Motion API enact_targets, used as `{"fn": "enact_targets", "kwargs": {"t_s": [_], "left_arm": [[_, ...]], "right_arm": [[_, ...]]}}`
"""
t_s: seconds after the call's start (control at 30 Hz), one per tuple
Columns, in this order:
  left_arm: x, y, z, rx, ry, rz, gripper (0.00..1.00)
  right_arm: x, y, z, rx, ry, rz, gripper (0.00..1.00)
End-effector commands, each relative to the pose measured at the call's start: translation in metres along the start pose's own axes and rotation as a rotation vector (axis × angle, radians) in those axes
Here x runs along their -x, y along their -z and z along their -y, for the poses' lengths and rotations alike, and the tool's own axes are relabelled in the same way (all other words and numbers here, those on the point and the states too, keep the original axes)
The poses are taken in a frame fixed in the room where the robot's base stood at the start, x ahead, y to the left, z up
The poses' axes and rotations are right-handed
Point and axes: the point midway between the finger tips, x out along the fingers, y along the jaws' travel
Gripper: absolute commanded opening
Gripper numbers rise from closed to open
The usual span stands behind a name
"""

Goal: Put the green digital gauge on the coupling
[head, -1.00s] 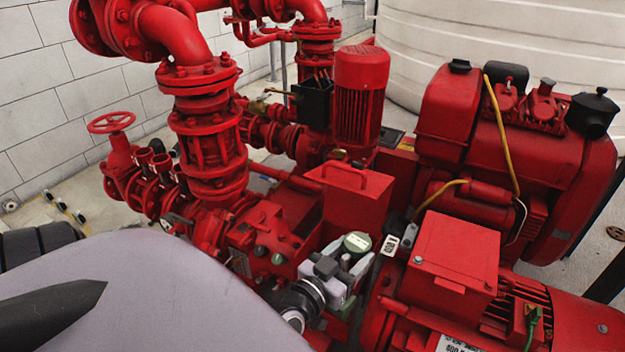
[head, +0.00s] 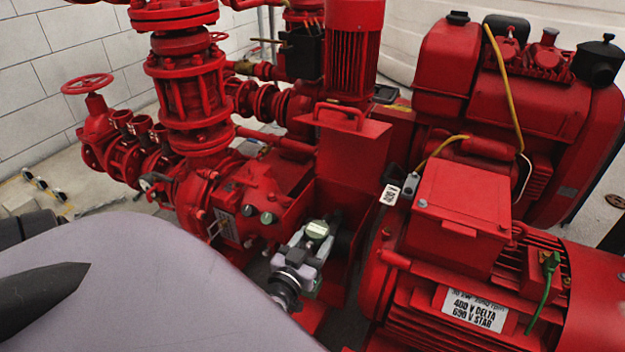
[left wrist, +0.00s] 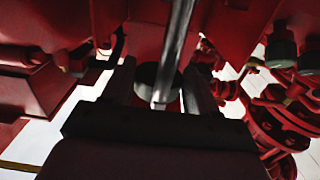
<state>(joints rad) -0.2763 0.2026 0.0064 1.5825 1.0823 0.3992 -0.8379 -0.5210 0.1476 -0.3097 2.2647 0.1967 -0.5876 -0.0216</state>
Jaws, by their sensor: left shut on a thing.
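The green digital gauge (head: 317,229) shows its pale green top between the fingers of my left gripper (head: 308,243). The gripper is shut on it and holds it in the gap between the red pump housing and the red motor. In the left wrist view a dark round part (left wrist: 158,78), probably the gauge's underside, sits between the two dark fingers. A bright metal rod crosses in front of it; I cannot tell what it belongs to. I cannot make out the coupling clearly; the gripper and red casings hide much of the gap. My right gripper is not in view.
A red box with a handle (head: 352,150) stands just behind the gauge. The pump housing (head: 245,200) is close on the left. The motor with its terminal box (head: 460,205) is close on the right. Free room around the gripper is narrow.

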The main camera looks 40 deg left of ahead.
Motion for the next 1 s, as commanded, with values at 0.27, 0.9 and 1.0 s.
{"fn": "enact_targets", "kwargs": {"t_s": [0.27, 0.9, 1.0], "left_arm": [[-0.001, -0.057, 0.0, -0.003, -0.001, -0.005, 0.0], [-0.001, -0.119, 0.0, 0.0, 0.0, -0.005, 0.0], [-0.002, -0.126, 0.0, 0.0, 0.0, -0.007, 0.0]], "right_arm": [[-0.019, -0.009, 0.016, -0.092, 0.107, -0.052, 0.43], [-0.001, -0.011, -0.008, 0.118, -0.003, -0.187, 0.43], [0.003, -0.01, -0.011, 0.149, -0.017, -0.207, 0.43]]}}
